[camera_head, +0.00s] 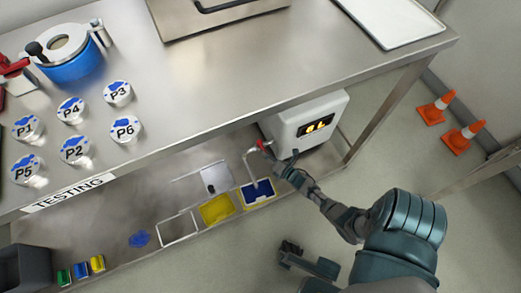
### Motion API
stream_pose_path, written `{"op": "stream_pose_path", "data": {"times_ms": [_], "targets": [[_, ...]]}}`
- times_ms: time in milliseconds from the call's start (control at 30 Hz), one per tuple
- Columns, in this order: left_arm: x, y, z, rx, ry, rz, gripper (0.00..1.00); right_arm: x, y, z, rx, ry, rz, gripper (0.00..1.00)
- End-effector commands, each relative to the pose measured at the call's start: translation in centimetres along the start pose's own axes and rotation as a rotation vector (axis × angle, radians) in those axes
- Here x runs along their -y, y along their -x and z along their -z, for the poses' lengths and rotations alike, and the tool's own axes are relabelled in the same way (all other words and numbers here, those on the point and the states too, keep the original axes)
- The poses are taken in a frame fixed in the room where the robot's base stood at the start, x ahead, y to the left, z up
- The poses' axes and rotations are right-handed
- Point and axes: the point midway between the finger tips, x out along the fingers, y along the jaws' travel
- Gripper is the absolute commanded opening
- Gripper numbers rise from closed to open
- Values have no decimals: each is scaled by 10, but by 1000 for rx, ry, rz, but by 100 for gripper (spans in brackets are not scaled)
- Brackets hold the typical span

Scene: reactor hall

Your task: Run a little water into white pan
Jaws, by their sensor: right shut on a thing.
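A white water dispenser (308,122) with a lit display stands on the lower shelf. Its thin spout (247,158) bends down over a white-rimmed pan (258,193) that looks dark blue inside; I cannot tell whether the blue is the pan's floor or its contents. A small red tap handle (262,144) sits on the dispenser's near side. My right gripper (278,159) is at this tap, shut, apparently on the handle; its fingers partly hide the contact. No water stream is clear.
A yellow pan (217,208), a pale-rimmed pan (178,229) and a white plate-like piece (215,178) lie beside the blue one. The steel tabletop (220,75) overhangs the shelf. Orange cones (456,141) stand on the floor at right.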

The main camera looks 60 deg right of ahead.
Motion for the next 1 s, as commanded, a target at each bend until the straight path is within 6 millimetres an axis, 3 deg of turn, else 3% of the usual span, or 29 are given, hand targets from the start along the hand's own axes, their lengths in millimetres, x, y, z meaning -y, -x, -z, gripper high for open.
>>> {"op": "stream_pose_path", "data": {"times_ms": [167,200,300,667,767,1000], "targets": [[1,0,-4,3,0,1,40,4,1,-2,3,1,11,0],[1,0,-4,3,0,1,40,4,1,-2,3,1,11,23],[1,0,-4,3,0,1,40,4,1,-1,3,0,11,43],[0,-1,1,-1,1,1,40,2,6,0,1,1,7,43],[0,-1,1,-1,0,1,40,3,19,1,0,0,9,43],[0,-1,0,-1,0,1,40,4,73,1,1,0,10,43]]}}
